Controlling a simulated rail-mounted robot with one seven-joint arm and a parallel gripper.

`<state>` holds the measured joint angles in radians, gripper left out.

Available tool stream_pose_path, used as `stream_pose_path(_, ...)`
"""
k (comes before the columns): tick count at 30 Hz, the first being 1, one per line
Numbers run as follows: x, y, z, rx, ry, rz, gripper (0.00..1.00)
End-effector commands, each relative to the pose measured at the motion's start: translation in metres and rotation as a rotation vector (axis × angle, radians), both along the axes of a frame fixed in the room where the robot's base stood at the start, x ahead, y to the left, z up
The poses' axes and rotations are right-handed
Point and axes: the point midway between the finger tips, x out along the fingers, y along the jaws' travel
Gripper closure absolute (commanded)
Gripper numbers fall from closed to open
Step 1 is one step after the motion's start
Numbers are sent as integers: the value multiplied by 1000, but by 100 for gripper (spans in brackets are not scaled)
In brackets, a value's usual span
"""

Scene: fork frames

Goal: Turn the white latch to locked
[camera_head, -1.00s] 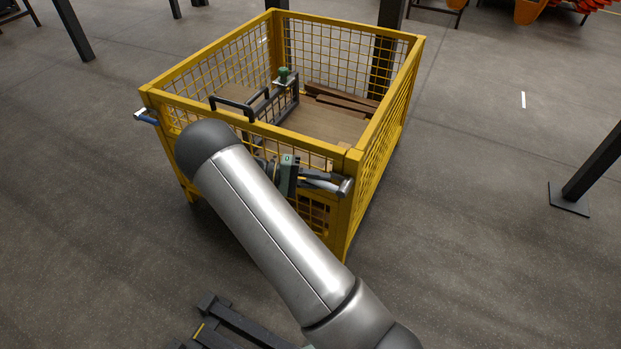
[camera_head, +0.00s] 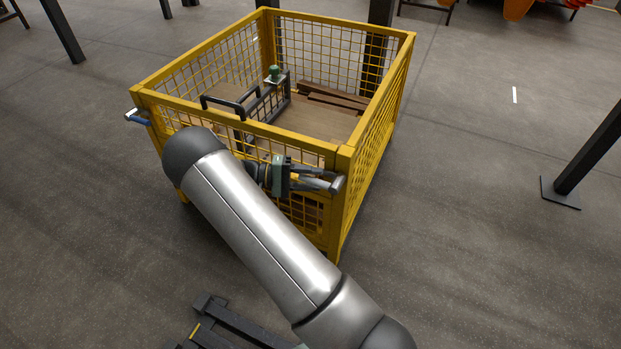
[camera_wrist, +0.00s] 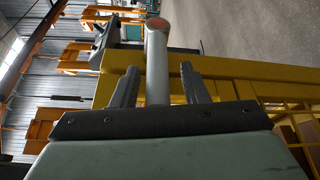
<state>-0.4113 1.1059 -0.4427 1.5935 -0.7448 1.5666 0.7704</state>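The pale grey-white latch handle (camera_head: 338,185) sticks out at the near right corner of the yellow mesh cage (camera_head: 343,215). In the wrist view the latch handle (camera_wrist: 157,65) runs as a pale bar between my two fingers, with a reddish-brown round end. My gripper (camera_head: 318,180) is at that corner. In the wrist view my gripper (camera_wrist: 160,88) has its fingers apart on either side of the bar, with gaps visible, more clearly on the right. The latch's mount is mostly hidden behind my gripper.
A second handle, blue with a white end (camera_head: 131,113), is on the cage's left corner. Inside the cage lie brown planks (camera_head: 335,98) and a dark frame (camera_head: 262,105) with a green knob (camera_head: 274,73). A dark post (camera_head: 590,150) stands at right.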

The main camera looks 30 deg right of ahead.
Motion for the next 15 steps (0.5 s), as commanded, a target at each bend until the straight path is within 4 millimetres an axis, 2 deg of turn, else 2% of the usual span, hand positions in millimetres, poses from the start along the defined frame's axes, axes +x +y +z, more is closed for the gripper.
stream_pose_path(5, 3, 4, 1, 0, -2, 1, 59)
stream_pose_path(8, 9, 15, 2, -1, -3, 3, 59)
stream_pose_path(15, 36, 62, 5, 0, -4, 5, 59)
